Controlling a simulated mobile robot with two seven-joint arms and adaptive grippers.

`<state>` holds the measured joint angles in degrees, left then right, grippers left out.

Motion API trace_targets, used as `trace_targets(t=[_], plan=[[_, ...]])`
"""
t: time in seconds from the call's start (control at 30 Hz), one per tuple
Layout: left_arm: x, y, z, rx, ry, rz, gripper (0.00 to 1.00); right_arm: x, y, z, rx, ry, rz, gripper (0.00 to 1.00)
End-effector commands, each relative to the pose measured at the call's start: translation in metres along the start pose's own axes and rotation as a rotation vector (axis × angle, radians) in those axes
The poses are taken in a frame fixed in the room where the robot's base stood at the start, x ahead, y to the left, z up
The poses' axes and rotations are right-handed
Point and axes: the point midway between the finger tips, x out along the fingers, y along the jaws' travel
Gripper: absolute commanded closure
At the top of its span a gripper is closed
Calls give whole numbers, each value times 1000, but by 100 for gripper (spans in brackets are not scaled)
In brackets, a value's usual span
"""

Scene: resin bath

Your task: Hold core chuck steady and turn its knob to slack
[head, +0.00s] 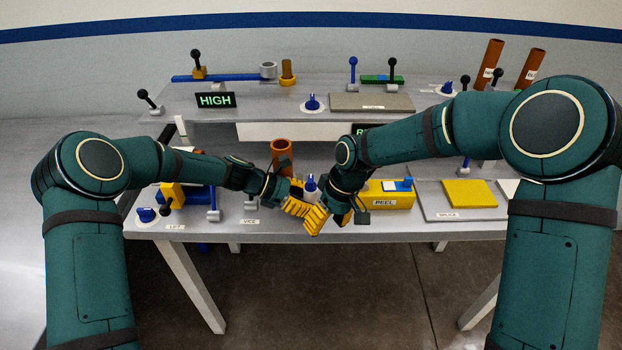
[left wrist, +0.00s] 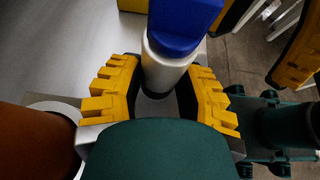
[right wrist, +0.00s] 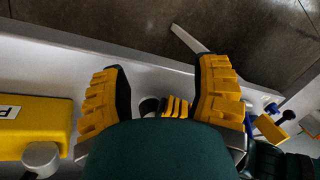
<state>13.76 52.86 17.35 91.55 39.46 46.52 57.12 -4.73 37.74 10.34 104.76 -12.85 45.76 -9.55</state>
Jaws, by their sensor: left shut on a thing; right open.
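The core chuck is a pale grey cylinder (left wrist: 165,72) with a blue knob (left wrist: 185,22) on top. In the head view the blue knob (head: 310,184) shows between my two grippers near the table's front edge. My left gripper (head: 297,203) is shut on the grey body, with one yellow finger on each side in the left wrist view (left wrist: 160,98). My right gripper (head: 330,216) is open beside it, its fingers spread in the right wrist view (right wrist: 160,85). Between and beyond these fingers a bit of my left gripper's yellow finger shows; the knob is not clearly visible there.
A brown tube (head: 282,147) stands just behind my left gripper. A yellow PEEL box (head: 390,200) lies right of my right gripper. A blue knob (head: 146,214) and levers are at the left. The raised back shelf carries a HIGH sign (head: 215,100) and more levers.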

Motion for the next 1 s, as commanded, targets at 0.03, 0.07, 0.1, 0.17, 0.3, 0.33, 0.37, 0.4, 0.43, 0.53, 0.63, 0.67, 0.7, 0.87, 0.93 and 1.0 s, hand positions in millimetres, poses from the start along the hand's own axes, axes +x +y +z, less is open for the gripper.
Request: trace_targets(t=[0.03,0.07,0.1,0.17,0.3,0.33,0.37,0.4,0.43,0.53,0.63,0.67,0.7,0.87,0.93,1.0], plan=[[0,0,0,0,-1,0,82,-18,-4,-17,-105,-8,24,38],[0,0,0,0,-1,0,82,-29,-6,-24,-166,-20,38,38],[0,0,0,0,-1,0,82,-45,-8,-34,-246,-35,58,38],[0,0,0,0,0,0,82,-67,-12,-46,-358,-59,88,38],[0,0,0,0,0,0,82,-109,-21,-75,-610,-107,155,38],[0,0,0,0,0,0,82,-118,-23,-79,-656,-116,168,38],[0,0,0,0,0,0,82,-125,-24,-83,-696,-125,179,38],[0,0,0,0,0,0,82,-134,-26,-88,-747,-137,193,38],[0,0,0,0,0,0,82,-140,-28,-91,-780,-146,201,38],[0,0,0,0,0,0,82,-156,-31,-98,-858,-168,223,38],[0,0,0,0,0,0,82,-165,-33,-101,-904,-183,234,38],[0,0,0,0,0,0,82,-166,-33,-102,-912,-185,236,38],[0,0,0,0,0,0,82,-165,-33,-102,-918,-188,237,38],[0,0,0,0,0,0,82,-150,-27,-101,-922,-193,237,38],[0,0,0,0,0,0,82,-139,-24,-100,-922,-193,236,38],[0,0,0,0,0,0,82,-126,-20,-99,-921,-193,235,38]])
